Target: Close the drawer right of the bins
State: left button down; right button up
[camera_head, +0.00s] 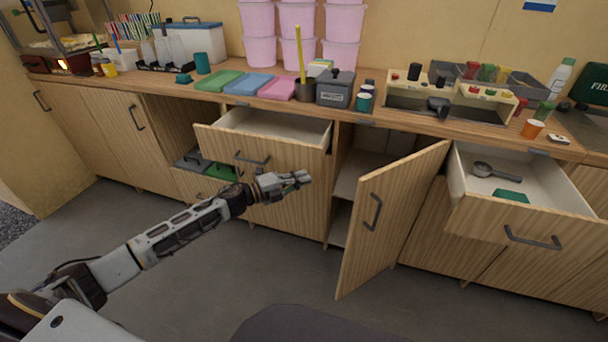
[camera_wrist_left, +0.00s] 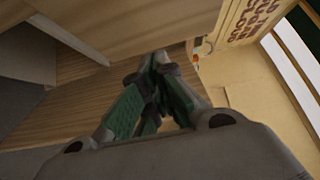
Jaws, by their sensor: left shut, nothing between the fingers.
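An open wooden drawer (camera_head: 225,139) with a pale, empty-looking interior stands out from the counter at centre left, with a dark bar handle (camera_head: 252,158). Low bins with grey and green lids (camera_head: 221,172) sit in an open niche at its lower left, partly hidden by the drawer. My left gripper (camera_head: 305,177) is shut and empty, in front of the cabinet and below the drawer's front. In the left wrist view its green-padded fingers (camera_wrist_left: 158,62) are together near wooden panels; contact cannot be told. My right gripper is not in view.
A second open drawer (camera_head: 480,213) at the right holds a scoop (camera_head: 495,171) and a green item. A cabinet door (camera_head: 390,220) swings out between the two drawers. Pink tubs (camera_head: 297,55) and other goods crowd the counter. The floor in front is clear.

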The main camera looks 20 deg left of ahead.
pick_arm(q)
jog(key=shift+w, duration=1.25)
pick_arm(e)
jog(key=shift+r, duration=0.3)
pick_arm(q)
jog(key=shift+w, duration=0.1)
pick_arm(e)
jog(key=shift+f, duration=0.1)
pick_arm(q)
jog(key=shift+w, duration=0.1)
